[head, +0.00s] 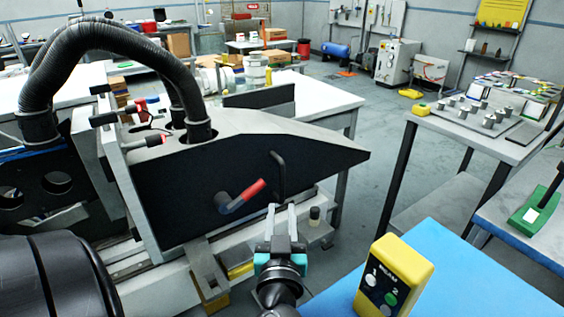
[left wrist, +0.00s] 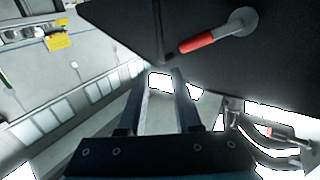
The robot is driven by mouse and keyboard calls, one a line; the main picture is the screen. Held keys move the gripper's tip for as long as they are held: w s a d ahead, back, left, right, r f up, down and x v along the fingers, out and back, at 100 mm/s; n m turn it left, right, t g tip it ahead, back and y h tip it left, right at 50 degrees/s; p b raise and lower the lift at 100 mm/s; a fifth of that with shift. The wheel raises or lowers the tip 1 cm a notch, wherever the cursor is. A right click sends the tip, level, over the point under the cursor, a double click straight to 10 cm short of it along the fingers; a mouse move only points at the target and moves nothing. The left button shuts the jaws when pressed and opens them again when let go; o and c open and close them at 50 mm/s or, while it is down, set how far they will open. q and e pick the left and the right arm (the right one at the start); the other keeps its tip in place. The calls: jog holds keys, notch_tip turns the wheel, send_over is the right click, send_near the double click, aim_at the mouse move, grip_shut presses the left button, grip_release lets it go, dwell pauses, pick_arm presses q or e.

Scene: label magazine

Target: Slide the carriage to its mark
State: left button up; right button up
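The carriage (head: 170,195) appears to be the large dark-sided, grey-topped unit on the rail. A black bar handle (head: 279,176) and a red-gripped lever (head: 240,197) are on its side. The lever also shows in the left wrist view (left wrist: 215,36). My left gripper (head: 282,212) is just below the black handle in the head view, its two fingers apart with nothing seen between them. The wrist view shows the gap between the fingers (left wrist: 162,90) as well. I cannot clearly tell the mark; a yellow patch (head: 241,269) shows low on the base. My right gripper is not in view.
A blue tabletop (head: 440,275) with a yellow two-button box (head: 392,279) is close on the right of my left gripper. Ribbed black hoses (head: 100,42) arch over the carriage. A grey table with metal pegs (head: 465,125) stands at the right. Floor is clear between.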

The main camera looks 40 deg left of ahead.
aim_at(282, 174)
pick_arm(q)
jog(key=p+x, duration=0.1)
jog(key=x, duration=1.2)
jog(key=shift+w+a, duration=0.45)
jog(key=shift+w, duration=0.05)
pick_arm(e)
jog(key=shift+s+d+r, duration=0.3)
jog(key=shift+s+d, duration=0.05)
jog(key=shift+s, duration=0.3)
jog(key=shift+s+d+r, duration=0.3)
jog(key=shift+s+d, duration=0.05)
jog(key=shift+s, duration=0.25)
pick_arm(q)
grip_shut()
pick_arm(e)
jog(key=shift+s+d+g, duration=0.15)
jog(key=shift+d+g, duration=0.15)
